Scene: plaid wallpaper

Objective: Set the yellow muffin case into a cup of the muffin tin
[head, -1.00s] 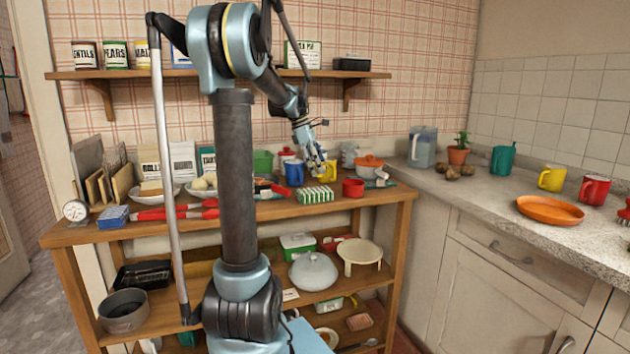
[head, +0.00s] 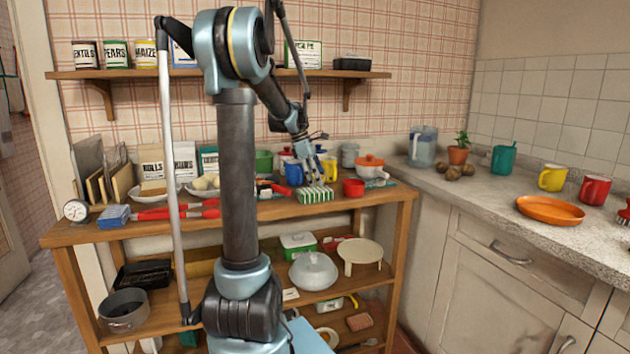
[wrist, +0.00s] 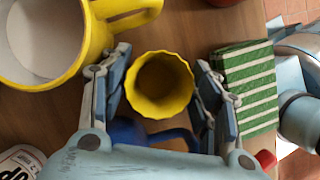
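The yellow muffin case (wrist: 160,84) has a fluted rim and stands open side up on the wooden top in the wrist view. My gripper (wrist: 161,78) is open, with one finger on each side of the case and a narrow gap showing beside it. In the head view my gripper (head: 314,186) is low over the top shelf of the unit, behind the green striped block; I cannot make out the case there. I cannot identify the muffin tin for certain; a dark tray (head: 144,273) sits on the lower shelf at left, its inside unclear.
A yellow mug (wrist: 82,60) stands close to the left finger and a green striped block (wrist: 247,84) close to the right. A blue mug (head: 293,173), a red cup (head: 353,188) and an orange pot (head: 369,167) crowd the same shelf top (head: 270,211).

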